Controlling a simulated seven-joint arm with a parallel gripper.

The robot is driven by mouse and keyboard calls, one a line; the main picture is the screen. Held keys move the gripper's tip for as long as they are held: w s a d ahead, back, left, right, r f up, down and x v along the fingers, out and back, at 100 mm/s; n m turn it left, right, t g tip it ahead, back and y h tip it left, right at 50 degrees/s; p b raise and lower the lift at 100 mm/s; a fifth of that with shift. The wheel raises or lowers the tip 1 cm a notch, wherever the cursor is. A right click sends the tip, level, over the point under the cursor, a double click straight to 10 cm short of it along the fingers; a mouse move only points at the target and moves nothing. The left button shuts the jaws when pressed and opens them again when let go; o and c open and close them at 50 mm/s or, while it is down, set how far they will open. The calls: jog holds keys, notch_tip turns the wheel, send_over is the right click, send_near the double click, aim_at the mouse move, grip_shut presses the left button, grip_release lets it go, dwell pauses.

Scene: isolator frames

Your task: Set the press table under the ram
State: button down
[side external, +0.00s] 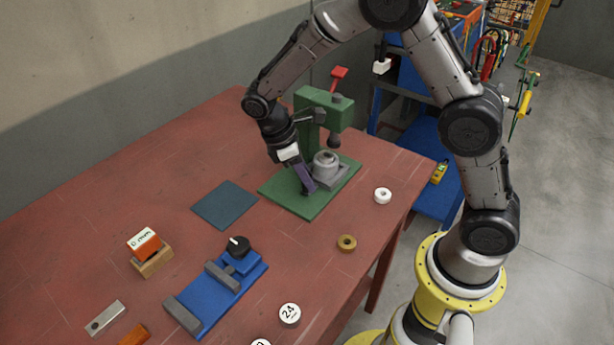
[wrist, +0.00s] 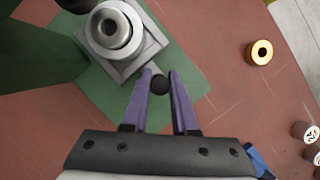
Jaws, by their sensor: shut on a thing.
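The green press (side external: 322,108) stands at the back of the red bench, with its dark ram (side external: 334,140) pointing down. The grey square press table (side external: 338,178) sits on the green base plate (side external: 310,208) and bears a round grey stepped part with a central hole (side external: 326,160). It also shows in the wrist view (wrist: 151,44). My gripper (side external: 308,186) is low at the table's near left side. In the wrist view, its purple fingers (wrist: 161,75) are closed around a small black knob (wrist: 160,85) beside the table's corner. I cannot tell how exactly the ram lines up with the part.
A white ring (side external: 383,196) and a brass ring (side external: 347,243) lie right of the base. A dark blue mat (side external: 225,205) lies left. A blue fixture (side external: 215,292), an orange block (side external: 143,243) and a labelled white disc (side external: 290,314) are in front. Bench between them is bare.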

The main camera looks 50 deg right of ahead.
aim_at(322, 179)
jog(key=shift+d+r, duration=0.1)
jog(key=shift+d, duration=1.8)
jog(key=c, duration=1)
grip_release()
jog(key=shift+w+a+r, duration=0.15)
jog(key=shift+r, duration=0.1)
jog(key=shift+v, duration=6.65)
